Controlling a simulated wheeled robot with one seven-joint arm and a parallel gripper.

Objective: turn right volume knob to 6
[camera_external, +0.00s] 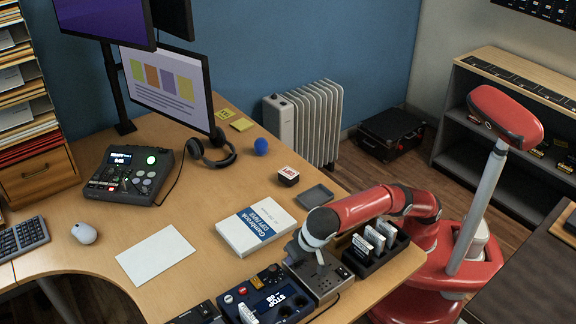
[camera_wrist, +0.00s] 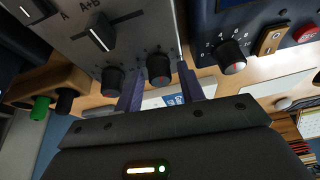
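A grey box (camera_wrist: 62,38) with a slider marked A and A+B shows in the wrist view. Two dark knobs stand on its near part: a left knob (camera_wrist: 112,80) and a right knob (camera_wrist: 158,68) with an orange mark. My gripper (camera_wrist: 160,76) is open, its two fingers apart on either side of the right knob. I cannot tell whether they touch it. The knob's scale and setting are too small to read. In the external view, my gripper (camera_external: 318,258) points down over the grey box (camera_external: 322,282), hiding its knobs.
A black rack (camera_external: 372,262) with white cards stands on the other side. A white book (camera_external: 255,225) lies behind.

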